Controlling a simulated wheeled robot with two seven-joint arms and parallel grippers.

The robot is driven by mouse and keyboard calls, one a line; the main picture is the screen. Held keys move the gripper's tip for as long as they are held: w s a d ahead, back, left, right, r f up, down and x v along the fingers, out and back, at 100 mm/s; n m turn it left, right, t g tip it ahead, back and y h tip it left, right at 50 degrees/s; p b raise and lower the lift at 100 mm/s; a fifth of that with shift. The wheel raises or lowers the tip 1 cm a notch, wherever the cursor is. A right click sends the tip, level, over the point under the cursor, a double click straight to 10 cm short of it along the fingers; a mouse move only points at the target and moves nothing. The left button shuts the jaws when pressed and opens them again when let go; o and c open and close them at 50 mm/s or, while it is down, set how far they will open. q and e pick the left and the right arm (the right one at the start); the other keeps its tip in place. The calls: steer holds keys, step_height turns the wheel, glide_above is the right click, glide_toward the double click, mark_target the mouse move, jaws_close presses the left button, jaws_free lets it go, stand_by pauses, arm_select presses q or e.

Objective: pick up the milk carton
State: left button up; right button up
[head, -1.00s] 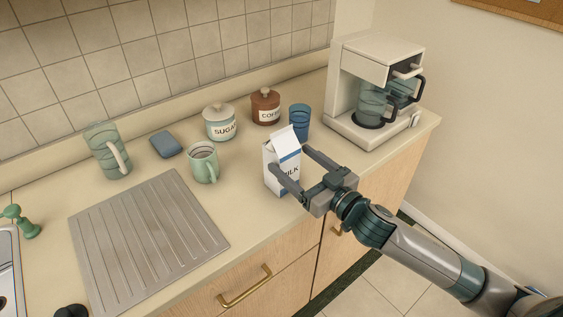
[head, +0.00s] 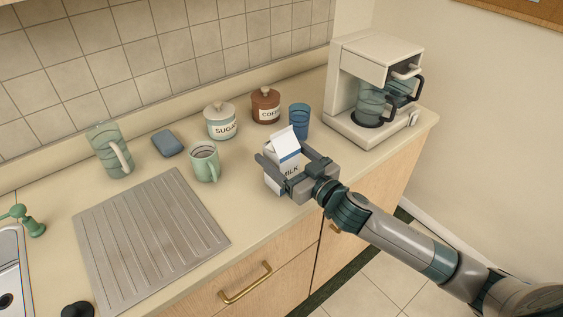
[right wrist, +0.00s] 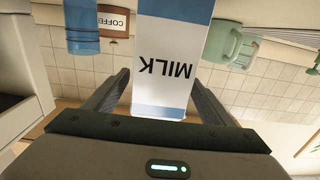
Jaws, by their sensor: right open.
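The milk carton (head: 283,160) is white with a blue band and a gabled top. It stands upright on the counter. My right gripper (head: 281,157) is open, with one finger on each side of the carton. In the right wrist view the carton (right wrist: 172,58) appears upside down between the two open fingers (right wrist: 160,95), with a gap visible on each side near the finger bases. The carton's lower front is partly hidden by the gripper in the head view. My left gripper is not in view.
A blue cup (head: 299,121) stands just behind the carton. A green mug (head: 205,163) is to its left. The sugar jar (head: 221,122), coffee jar (head: 266,106) and coffee maker (head: 369,95) stand further back. A ridged drainboard (head: 150,240) lies front left.

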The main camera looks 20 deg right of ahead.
mark_target(287, 144)
steer(key=shift+c, duration=0.7)
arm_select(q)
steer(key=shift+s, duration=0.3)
arm_select(e)
steer(key=c, duration=1.1)
steer(key=shift+r, duration=0.1)
steer(key=shift+c, duration=0.2)
